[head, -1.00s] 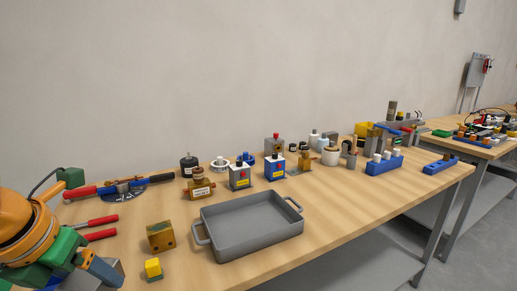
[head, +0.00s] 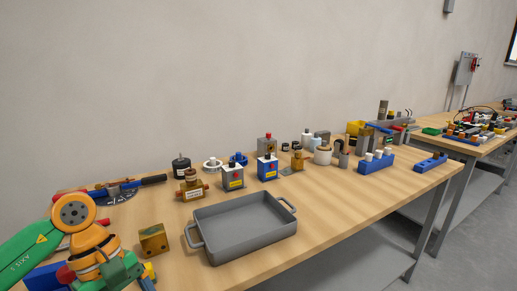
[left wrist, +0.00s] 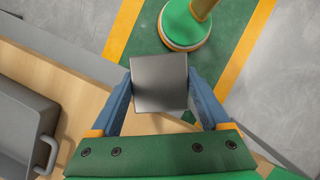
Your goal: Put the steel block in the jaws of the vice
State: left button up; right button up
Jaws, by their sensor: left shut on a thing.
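The steel block (left wrist: 158,74) is a plain grey block between the two blue fingers of my left gripper (left wrist: 161,98) in the left wrist view. The gripper is shut on it, and the floor shows below the block, beyond the bench edge. In the head view my left arm is at the lower left and largely hides the gripper; the block cannot be made out there. I cannot pick out the vice with certainty in either view. My right gripper is not in view.
A grey tray (head: 222,249) with handles stands on the wooden bench (head: 338,202); it also shows in the left wrist view (left wrist: 18,125). A brass block (head: 153,240) lies left of it. Several bottles and fixtures line the back. A second bench (head: 484,152) stands at right.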

pick_arm(q)
jog(key=d+f+m+y, duration=0.1)
jog(key=m, duration=0.3)
jog(key=s+d+f+m+g+y, duration=0.1)
jog(key=m, duration=0.3)
jog(key=s+d+f+m+g+y, duration=0.1)
jog(key=m+y, duration=0.1)
jog(key=m, duration=0.1)
jog(key=shift+s+d+f+m, duration=0.1)
jog(key=shift+s+m, duration=0.15)
jog(key=shift+m, duration=0.15)
